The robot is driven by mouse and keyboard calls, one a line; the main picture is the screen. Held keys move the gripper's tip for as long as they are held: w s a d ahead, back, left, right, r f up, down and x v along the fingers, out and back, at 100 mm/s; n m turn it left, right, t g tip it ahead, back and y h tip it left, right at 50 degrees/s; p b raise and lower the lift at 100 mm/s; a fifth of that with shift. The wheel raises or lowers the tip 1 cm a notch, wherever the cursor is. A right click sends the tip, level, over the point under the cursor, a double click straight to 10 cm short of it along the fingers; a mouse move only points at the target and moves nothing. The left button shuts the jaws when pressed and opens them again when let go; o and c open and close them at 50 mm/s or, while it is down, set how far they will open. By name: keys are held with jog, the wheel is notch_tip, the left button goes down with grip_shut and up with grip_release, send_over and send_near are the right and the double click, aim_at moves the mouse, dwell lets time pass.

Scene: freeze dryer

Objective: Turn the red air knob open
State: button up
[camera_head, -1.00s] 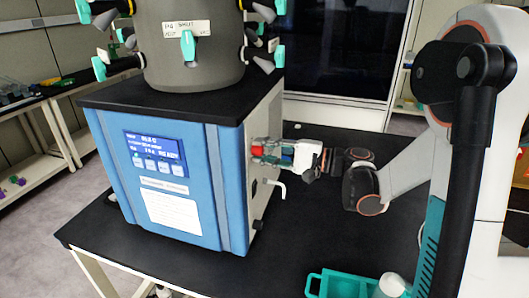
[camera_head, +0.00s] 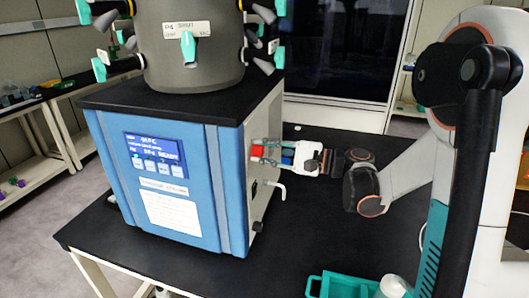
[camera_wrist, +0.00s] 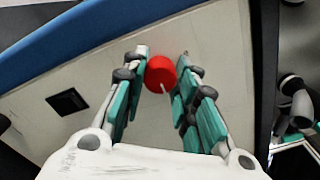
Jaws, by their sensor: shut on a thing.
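The red air knob (camera_head: 257,151) is on the right side wall of the blue and white freeze dryer (camera_head: 168,190). In the wrist view the round red knob (camera_wrist: 160,73) sits between the tips of my two teal-padded fingers, with a pale line on its face. My gripper (camera_head: 266,153) reaches the knob from the right in the head view, and it also shows in the wrist view (camera_wrist: 165,66). It is shut on the knob, one finger on each side. The fingers partly hide the knob in the head view.
A bent pale pipe (camera_head: 275,186) sticks out of the side wall below the knob. A teal tray (camera_head: 340,286) and a white-capped container (camera_head: 394,286) are at the table's front right. The black tabletop (camera_head: 290,240) is clear between them and the dryer.

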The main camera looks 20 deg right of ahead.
jog(key=o, duration=1.1)
jog(key=shift+f, duration=0.1)
jog(key=shift+d, duration=0.1)
jog(key=v, duration=1.2)
